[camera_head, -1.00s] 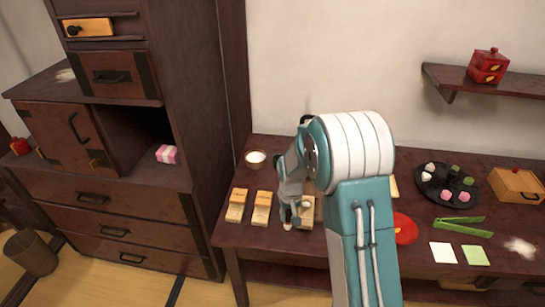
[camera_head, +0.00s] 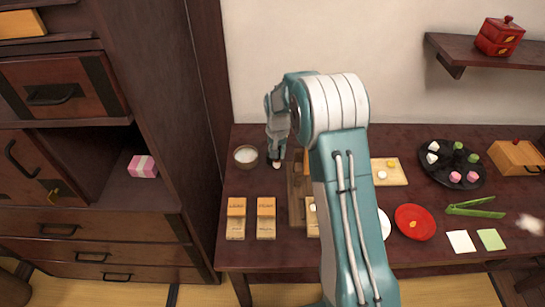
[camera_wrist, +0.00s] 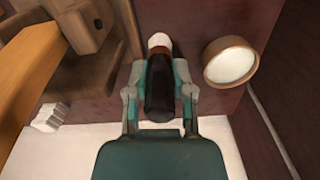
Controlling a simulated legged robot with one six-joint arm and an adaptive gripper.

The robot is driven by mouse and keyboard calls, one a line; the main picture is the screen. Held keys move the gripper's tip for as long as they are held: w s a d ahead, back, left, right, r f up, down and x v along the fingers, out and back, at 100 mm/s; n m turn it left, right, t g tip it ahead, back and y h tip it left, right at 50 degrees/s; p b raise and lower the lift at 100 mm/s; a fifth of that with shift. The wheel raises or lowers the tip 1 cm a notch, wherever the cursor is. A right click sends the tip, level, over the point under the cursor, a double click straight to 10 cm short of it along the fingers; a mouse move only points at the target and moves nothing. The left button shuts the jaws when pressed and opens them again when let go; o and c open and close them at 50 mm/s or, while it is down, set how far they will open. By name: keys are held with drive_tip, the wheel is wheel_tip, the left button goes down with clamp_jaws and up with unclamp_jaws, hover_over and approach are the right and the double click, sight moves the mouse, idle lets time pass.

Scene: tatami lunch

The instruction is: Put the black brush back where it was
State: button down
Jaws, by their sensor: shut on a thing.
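In the wrist view the black brush (camera_wrist: 159,88), a dark cylinder with a white tip, lies between the fingers of my gripper (camera_wrist: 160,100), which is shut on it. In the head view my gripper (camera_head: 277,148) is over the back left of the dark table (camera_head: 270,255), just right of a small bowl with white contents (camera_head: 246,155). A pale tip shows under the fingers there; the rest of the brush is mostly hidden. The bowl is also in the wrist view (camera_wrist: 230,62), to the right of the brush and apart from it.
A wooden stand (camera_head: 297,203) is close by, partly behind my arm; brown wooden parts (camera_wrist: 90,25) show in the wrist view. Wooden blocks (camera_head: 236,220) stand at the front left. A red dish (camera_head: 415,222), black plate (camera_head: 452,182) and green tongs (camera_head: 474,208) are at the right.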

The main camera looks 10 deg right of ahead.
drive_tip(key=w+r+m, duration=0.4)
drive_tip(key=w, duration=0.4)
drive_tip(key=shift+m, duration=0.3)
drive_tip(key=shift+d+f, duration=0.2)
drive_tip(key=shift+f, duration=4.7)
drive_tip(key=shift+c, duration=2.4)
unclamp_jaws()
